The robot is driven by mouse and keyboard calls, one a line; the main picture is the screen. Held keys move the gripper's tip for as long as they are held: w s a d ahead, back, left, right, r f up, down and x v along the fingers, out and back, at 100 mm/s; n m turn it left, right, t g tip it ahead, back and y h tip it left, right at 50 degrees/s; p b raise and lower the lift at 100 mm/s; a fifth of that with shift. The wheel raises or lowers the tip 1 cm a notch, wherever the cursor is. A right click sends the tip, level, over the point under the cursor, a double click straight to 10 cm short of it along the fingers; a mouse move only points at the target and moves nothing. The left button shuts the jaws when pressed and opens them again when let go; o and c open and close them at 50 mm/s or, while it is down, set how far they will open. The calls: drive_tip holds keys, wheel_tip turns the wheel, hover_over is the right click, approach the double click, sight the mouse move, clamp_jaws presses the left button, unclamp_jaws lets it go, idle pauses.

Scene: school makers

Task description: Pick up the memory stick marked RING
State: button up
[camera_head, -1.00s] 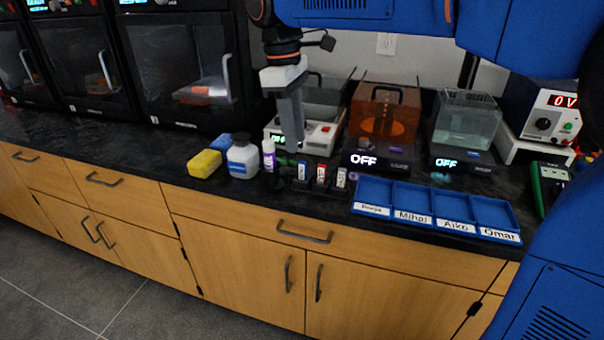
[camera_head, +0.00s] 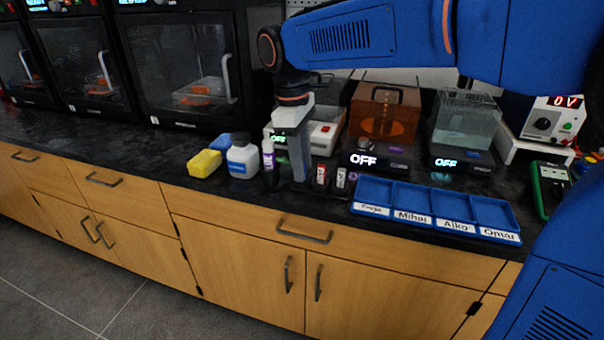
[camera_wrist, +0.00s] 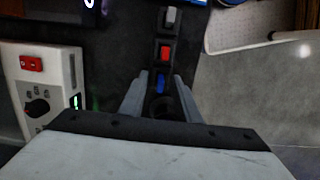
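Three memory sticks stand upright in a row in a dark holder on the counter. The red one (camera_head: 321,174) and the pale grey one (camera_head: 341,178) show in the head view; the blue one is hidden there behind my gripper (camera_head: 300,177). In the wrist view the blue stick (camera_wrist: 161,82) lies between the fingers of my open gripper (camera_wrist: 160,76), with a gap on both sides. The red stick (camera_wrist: 165,51) and the grey stick (camera_wrist: 170,17) are beyond it. The marks on the sticks are too small to read, so I cannot tell which is RING.
Left of the holder stand a purple-labelled bottle (camera_head: 268,156), a white jar (camera_head: 242,160) and a yellow sponge (camera_head: 204,164). A blue compartment tray (camera_head: 437,190) with name labels is to the right. A white device with a red switch (camera_wrist: 40,85) is close by my gripper.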

clamp_jaws()
